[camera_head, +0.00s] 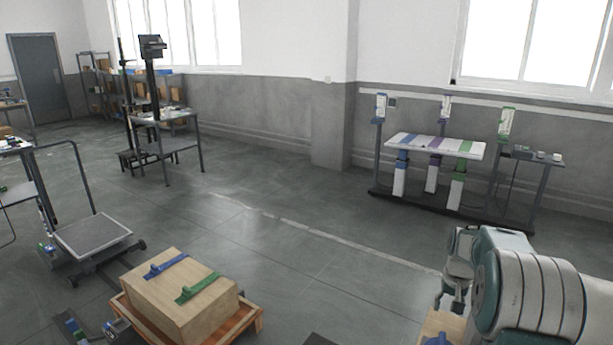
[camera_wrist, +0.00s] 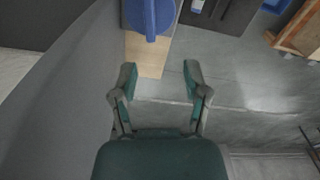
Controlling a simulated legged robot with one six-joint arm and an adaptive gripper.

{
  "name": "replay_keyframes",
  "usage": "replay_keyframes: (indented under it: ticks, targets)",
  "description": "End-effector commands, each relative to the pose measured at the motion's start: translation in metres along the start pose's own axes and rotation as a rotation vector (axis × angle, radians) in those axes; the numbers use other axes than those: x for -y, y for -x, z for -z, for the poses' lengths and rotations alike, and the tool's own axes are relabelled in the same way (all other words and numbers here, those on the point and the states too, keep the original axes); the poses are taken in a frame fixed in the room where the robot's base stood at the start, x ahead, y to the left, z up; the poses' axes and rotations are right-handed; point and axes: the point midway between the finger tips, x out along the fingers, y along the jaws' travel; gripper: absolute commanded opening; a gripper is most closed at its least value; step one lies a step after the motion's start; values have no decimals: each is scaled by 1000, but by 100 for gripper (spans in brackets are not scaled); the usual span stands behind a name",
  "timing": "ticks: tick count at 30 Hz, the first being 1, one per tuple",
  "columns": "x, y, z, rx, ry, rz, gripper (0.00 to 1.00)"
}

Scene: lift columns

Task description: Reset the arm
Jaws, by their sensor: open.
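My arm shows at the lower right of the head view, with its wrist end pointing down. My gripper (camera_wrist: 159,82) is open in the wrist view, its two fingers apart with nothing between them. Beyond the fingertips, at the top of the wrist view, is a blue part (camera_wrist: 150,18) on a light wooden surface (camera_wrist: 146,58). A bit of wood (camera_head: 445,325) also shows below my arm in the head view. The gripper's fingers are hard to make out in the head view.
A wooden box (camera_head: 205,306) with blue and green handles sits on a wooden pallet (camera_head: 253,324). A wheeled cart (camera_head: 95,236) stands at left. Lift columns with a striped board (camera_head: 435,147) stand at the back right wall. The middle floor is clear.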

Motion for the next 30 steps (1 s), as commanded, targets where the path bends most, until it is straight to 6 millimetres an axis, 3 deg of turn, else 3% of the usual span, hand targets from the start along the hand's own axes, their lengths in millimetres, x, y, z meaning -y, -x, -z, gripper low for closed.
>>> replay_keyframes:
  ticks: [1, 6, 15, 24, 30]
  targets:
    - [11, 21, -8, -23, 17, 0, 60]
    - [41, 74, -43, -79, 67, 3, 60]
    - [82, 145, -120, -181, 155, 15, 60]
    - [106, 185, -210, -282, 241, 39, 60]
    - [112, 195, -270, -348, 298, 60, 60]
